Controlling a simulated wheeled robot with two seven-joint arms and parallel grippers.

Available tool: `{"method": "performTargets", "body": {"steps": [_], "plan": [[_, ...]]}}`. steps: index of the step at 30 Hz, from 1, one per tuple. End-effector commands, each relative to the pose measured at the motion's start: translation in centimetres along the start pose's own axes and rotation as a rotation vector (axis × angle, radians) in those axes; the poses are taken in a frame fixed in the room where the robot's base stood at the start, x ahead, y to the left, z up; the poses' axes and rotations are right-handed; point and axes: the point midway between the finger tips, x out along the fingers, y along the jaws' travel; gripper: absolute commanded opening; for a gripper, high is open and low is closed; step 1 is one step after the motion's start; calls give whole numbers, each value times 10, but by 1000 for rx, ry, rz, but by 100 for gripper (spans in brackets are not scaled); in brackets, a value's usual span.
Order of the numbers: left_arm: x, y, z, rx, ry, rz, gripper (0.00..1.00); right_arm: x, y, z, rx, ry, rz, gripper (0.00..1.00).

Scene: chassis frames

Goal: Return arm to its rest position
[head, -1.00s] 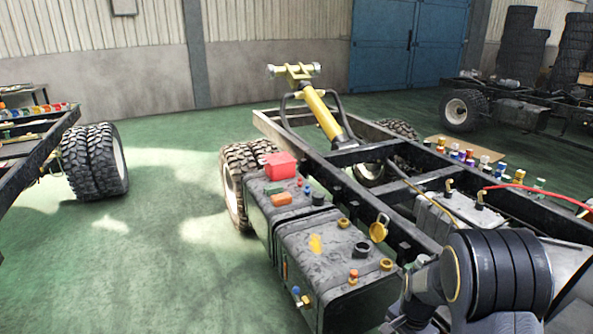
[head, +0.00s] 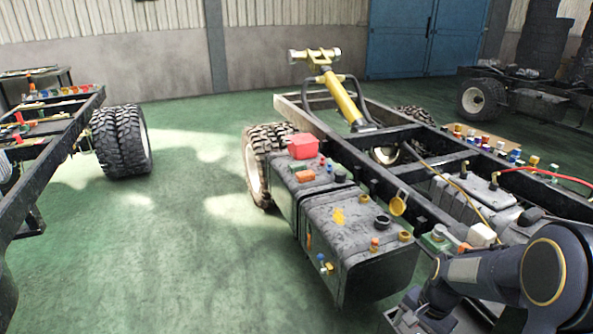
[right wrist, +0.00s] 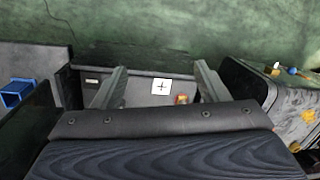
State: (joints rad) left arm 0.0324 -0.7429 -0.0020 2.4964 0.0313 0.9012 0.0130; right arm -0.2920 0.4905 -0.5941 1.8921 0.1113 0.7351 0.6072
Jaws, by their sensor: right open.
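My right arm (head: 490,270) comes in at the lower right of the head view, beside the chassis frame. It is bent, and its wrist end points down past the near corner of the dark tank (head: 370,260). The fingertips are not clear in the head view. In the right wrist view my right gripper (right wrist: 162,84) has its two fingers wide apart with nothing between them. Beyond the fingers is a grey surface with a white cross-marked square (right wrist: 161,87). My left gripper is in neither view.
The chassis frame (head: 440,157) carries tanks, caps and a red block (head: 303,146). A yellow cylinder (head: 342,97) rises at its far end. Another chassis (head: 60,135) stands at the left. Green floor (head: 180,240) between them is clear. A blue box (right wrist: 14,94) shows in the wrist view.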

Motion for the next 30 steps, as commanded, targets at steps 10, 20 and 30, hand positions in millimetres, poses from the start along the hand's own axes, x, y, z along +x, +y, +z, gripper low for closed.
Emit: {"method": "performTargets", "body": {"steps": [10, 20, 30], "plan": [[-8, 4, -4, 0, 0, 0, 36, -82, 18, 54, -190, -46, -222, 67], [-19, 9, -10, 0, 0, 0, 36, -165, 72, 144, -589, 127, -420, 67], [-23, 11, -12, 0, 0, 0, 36, -173, 102, 181, -788, 288, -405, 67]]}}
